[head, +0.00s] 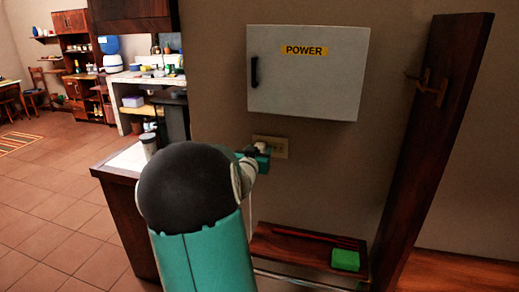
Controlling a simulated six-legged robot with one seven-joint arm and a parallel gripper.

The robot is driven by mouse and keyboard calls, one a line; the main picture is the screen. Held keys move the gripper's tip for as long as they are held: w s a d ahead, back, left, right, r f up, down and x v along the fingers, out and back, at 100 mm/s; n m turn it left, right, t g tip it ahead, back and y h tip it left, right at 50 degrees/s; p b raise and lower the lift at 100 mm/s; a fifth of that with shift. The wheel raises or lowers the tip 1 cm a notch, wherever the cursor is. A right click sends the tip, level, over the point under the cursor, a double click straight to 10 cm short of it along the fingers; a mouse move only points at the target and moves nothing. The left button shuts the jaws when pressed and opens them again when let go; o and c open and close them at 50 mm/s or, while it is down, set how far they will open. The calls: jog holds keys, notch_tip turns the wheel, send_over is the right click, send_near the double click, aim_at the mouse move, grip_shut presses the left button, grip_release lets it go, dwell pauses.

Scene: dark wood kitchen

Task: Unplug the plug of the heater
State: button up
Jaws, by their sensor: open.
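A beige wall outlet (281,148) is on the wall below the power box. A small pale plug (262,146) appears to sit at its left part, partly covered by my gripper. My gripper (259,155), at the end of my teal and black arm, is open and right at the plug. The fingertips are small and partly hidden, so I cannot tell whether they touch the plug. A thin pale line runs down the wall below, perhaps the cord. I cannot make out the heater.
A grey cabinet marked POWER (305,72) hangs above the outlet. Below is a wooden shelf (290,252) with a green block (345,260) and a red stick (318,238). An open dark wooden door (432,140) stands at right, a counter (124,164) at left. Tiled floor (50,200) is clear at far left.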

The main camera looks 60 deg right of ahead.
jog(key=shift+c, duration=0.4)
grip_shut()
jog(key=shift+s+a, duration=0.25)
jog(key=shift+a, duration=1.25)
jog(key=shift+s+a, duration=0.2)
jog(key=shift+a, duration=1.25)
